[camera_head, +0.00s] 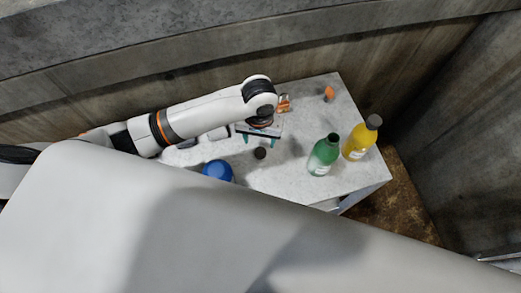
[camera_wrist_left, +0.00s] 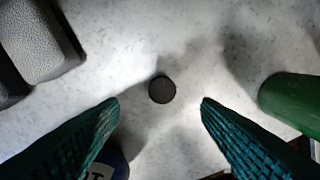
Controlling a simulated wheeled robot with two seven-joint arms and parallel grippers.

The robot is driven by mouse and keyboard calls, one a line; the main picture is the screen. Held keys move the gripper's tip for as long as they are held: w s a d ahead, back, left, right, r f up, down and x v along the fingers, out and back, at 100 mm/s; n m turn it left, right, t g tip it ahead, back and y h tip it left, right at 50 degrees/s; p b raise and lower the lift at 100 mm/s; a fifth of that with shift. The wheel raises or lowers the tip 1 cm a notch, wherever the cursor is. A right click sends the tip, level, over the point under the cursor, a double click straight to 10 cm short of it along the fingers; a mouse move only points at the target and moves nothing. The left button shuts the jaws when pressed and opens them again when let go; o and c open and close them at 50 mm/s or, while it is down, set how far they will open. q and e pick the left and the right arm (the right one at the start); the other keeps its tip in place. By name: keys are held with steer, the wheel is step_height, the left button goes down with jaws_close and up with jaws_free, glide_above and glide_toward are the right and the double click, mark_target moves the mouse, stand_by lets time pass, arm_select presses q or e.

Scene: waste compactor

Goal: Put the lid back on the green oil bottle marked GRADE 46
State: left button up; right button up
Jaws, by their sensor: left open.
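The green oil bottle (camera_head: 322,159) stands upright on the right part of the table, with a dark top and a pale label too small to read. Its green side also shows at the right edge of the left wrist view (camera_wrist_left: 292,100). A small round dark lid (camera_head: 260,153) lies flat on the table, left of the bottle. In the left wrist view the lid (camera_wrist_left: 162,90) sits centrally, beyond and between the fingertips. My left gripper (camera_head: 260,141) is open and empty above the lid, its green fingers (camera_wrist_left: 160,102) apart. My right gripper is not in view.
A yellow bottle (camera_head: 359,142) with a dark cap stands right of the green one. A blue object (camera_head: 217,170) is at the front left. A small orange item (camera_head: 329,94) and an orange-brown item (camera_head: 284,103) are at the back. A dark grey object (camera_wrist_left: 38,38) lies left of the lid.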

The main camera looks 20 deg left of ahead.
mark_target(261, 151)
arm_select(q)
steer(key=shift+d+f+p, duration=0.1)
steer(key=shift+f+p, duration=0.3)
steer(key=shift+f, duration=3.05)
steer(key=c, duration=1)
